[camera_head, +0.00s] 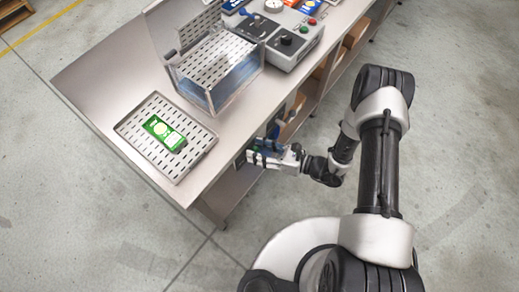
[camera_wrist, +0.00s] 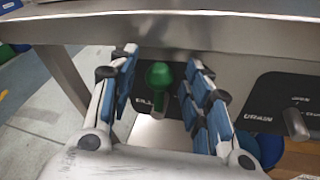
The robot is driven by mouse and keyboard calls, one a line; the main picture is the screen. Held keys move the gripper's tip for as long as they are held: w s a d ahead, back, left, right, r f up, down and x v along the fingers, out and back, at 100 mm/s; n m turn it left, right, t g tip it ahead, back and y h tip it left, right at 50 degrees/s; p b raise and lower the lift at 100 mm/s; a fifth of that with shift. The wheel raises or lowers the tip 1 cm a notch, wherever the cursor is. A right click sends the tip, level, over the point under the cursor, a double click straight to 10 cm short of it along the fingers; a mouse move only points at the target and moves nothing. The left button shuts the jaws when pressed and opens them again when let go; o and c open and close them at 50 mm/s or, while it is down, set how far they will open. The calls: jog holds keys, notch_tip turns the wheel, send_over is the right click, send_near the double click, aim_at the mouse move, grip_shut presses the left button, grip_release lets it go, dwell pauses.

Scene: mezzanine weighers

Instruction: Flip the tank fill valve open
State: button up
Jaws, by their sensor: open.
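The green-handled fill valve (camera_wrist: 160,77) sits on a dark panel under the table edge in the wrist view. Lettering ending in "ILL" shows partly beside it. My gripper (camera_wrist: 161,62) is open, with its blue-padded fingers on either side of the green handle. I cannot tell whether either finger touches it. In the head view my gripper (camera_head: 268,153) is at the table's near side, and the valve is hidden there. The clear-walled tank (camera_head: 222,85) stands on the table above, with a perforated plate inside.
A second panel with a grey lever (camera_wrist: 296,123) is to the right in the wrist view. On the steel table (camera_head: 105,75) are a perforated tray (camera_head: 133,119) holding a green packet (camera_head: 165,132) and a grey control box (camera_head: 293,42). Shelves with boxes lie below the table.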

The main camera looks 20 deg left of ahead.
jog(key=v, duration=1.2)
jog(key=shift+f, duration=0.1)
